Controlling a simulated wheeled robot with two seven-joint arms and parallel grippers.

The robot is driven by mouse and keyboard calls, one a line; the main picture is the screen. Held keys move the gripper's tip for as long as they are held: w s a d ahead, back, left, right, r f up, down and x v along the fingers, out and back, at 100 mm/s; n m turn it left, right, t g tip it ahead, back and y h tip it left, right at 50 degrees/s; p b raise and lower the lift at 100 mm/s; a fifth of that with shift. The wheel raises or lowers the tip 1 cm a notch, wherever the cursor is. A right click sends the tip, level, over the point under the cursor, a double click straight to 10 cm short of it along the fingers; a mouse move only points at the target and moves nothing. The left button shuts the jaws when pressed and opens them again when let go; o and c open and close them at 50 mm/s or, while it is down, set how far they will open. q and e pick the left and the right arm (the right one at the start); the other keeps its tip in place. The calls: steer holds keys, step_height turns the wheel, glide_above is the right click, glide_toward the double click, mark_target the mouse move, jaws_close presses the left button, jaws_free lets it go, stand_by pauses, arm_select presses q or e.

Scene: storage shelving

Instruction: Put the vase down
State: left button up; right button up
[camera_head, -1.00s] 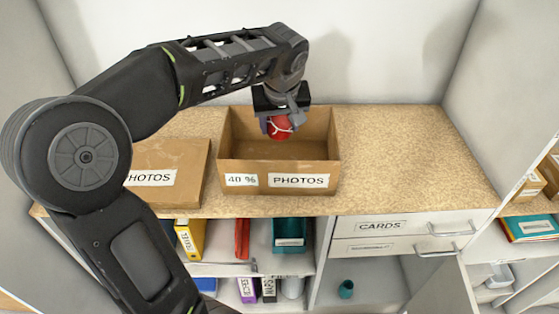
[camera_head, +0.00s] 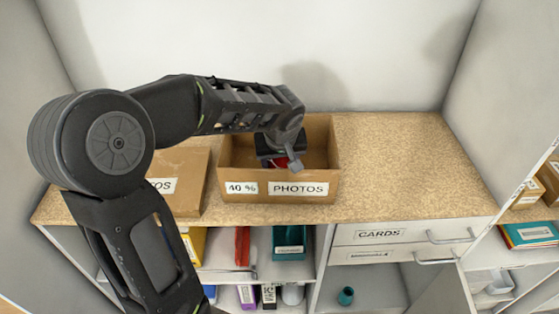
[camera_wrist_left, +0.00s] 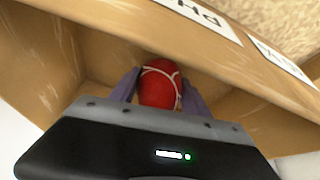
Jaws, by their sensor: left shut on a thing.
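The vase is a red, rounded thing with thin white lines, clear in the left wrist view (camera_wrist_left: 157,86). My left gripper (camera_wrist_left: 160,92) is shut on it, one purple-grey finger on each side. In the head view the left gripper (camera_head: 285,162) is down inside the open cardboard PHOTOS box (camera_head: 233,189), near its front wall. Only a little red shows there beside the gripper. I cannot tell whether the vase touches the box floor. My right gripper is not in view.
The box stands on a speckled worktop (camera_head: 400,165), clear to the right. Another cardboard box (camera_head: 188,165) stands close on the left. Below are a CARDS drawer (camera_head: 385,234) and open shelves with binders and a small teal pot (camera_head: 346,296).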

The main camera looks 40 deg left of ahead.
arm_select(q)
steer(key=shift+f, duration=0.1)
steer(key=shift+f+b, duration=0.2)
steer(key=shift+b, duration=0.15)
steer(key=o, duration=1.5)
steer(key=shift+o, duration=0.2)
steer(key=shift+r, duration=0.1)
steer(key=shift+s+d+r, duration=0.1)
steer(key=shift+s+r, duration=0.05)
steer(key=shift+r, duration=0.45)
steer(key=v, duration=1.1)
